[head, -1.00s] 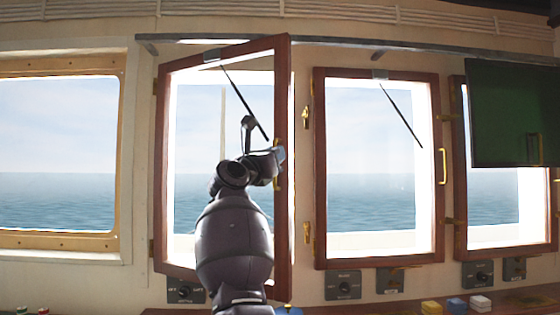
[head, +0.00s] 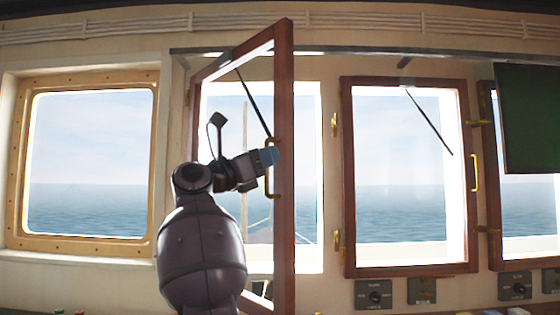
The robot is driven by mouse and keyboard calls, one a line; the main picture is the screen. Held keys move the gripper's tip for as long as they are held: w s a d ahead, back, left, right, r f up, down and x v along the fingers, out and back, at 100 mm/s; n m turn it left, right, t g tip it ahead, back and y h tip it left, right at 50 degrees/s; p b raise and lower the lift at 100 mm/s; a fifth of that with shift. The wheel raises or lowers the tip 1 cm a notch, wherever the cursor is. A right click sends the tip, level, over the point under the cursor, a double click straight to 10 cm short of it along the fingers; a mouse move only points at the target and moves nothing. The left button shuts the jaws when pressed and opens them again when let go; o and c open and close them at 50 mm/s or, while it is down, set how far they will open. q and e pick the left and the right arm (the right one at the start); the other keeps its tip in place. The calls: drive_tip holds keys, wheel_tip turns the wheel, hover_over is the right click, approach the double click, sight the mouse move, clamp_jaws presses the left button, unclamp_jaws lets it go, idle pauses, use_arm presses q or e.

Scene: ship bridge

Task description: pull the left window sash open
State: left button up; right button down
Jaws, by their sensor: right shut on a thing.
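The left window sash (head: 284,215) is a reddish-brown wooden frame, hinged at its left side and swung well out into the room. Its free right edge stands nearest me, and the bright window opening shows past it. My right gripper (head: 270,165) is at the middle of that free edge, shut on the brass handle (head: 278,150) of the sash. My left gripper is not in view.
A second wooden sash (head: 349,200) to the right is closed, with a brass handle (head: 475,173). A fixed brass-framed window (head: 150,160) is at left. A dark green screen (head: 530,120) hangs at upper right. Small control panels (head: 374,294) sit below the windows.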

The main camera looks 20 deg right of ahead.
drive_tip(key=shift+s+a+g, duration=0.25)
drive_tip(key=shift+a+g, duration=0.15)
drive_tip(key=shift+a, duration=0.45)
drive_tip(key=c, duration=1.2)
unclamp_jaws()
drive_tip(key=shift+d, duration=0.1)
drive_tip(key=p, duration=0.1)
approach(282, 60)
drive_tip(key=x, duration=0.4)
drive_tip(key=shift+d, duration=0.15)
